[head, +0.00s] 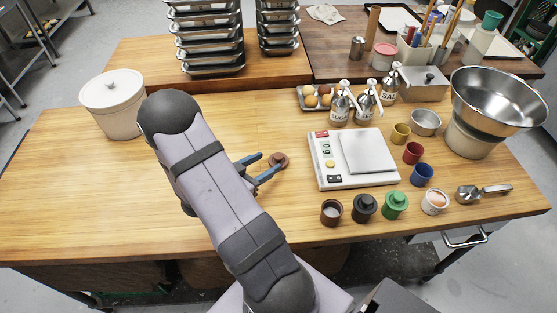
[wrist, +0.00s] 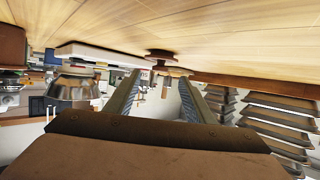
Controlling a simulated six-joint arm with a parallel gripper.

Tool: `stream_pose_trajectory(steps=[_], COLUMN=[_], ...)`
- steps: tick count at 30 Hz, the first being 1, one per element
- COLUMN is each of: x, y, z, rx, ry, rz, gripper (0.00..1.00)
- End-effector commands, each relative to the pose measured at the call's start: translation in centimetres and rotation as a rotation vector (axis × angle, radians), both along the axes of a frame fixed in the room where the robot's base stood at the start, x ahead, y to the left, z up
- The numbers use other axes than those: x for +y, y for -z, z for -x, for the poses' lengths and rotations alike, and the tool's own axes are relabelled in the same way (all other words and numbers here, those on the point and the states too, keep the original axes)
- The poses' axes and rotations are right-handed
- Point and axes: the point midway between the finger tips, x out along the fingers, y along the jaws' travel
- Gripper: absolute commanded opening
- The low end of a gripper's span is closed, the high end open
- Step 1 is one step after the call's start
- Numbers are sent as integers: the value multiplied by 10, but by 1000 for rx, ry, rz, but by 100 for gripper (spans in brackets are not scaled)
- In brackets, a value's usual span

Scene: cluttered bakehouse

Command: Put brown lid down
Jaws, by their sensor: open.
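The brown lid (head: 279,158) is a small round disc with a knob. It lies on the bare wooden tabletop, left of the white scale. My gripper (head: 268,163) is open, with its blue fingers low over the table and the lid at their tips. In the wrist view, which looks upside down, the lid (wrist: 162,54) sits against the tabletop, knob away from the wood, in line with the gap between the open fingers (wrist: 160,78). I cannot tell whether a finger touches it. A brown jar (head: 331,214) without a lid stands at the front edge.
The scale (head: 328,176) stands right of the lid. A black-lidded jar (head: 365,208) and a green-lidded jar (head: 395,206) stand beside the brown jar. A white lidded crock (head: 113,107) is at left. Stacked trays (head: 206,40) stand behind.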

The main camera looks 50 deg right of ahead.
Motion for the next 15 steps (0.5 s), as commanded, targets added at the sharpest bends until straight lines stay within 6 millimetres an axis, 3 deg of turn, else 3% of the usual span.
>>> stream_pose_trajectory(steps=[15], x=[-21], y=[7], z=[0], rx=[-1], ry=[1], rz=[1], gripper=[49])
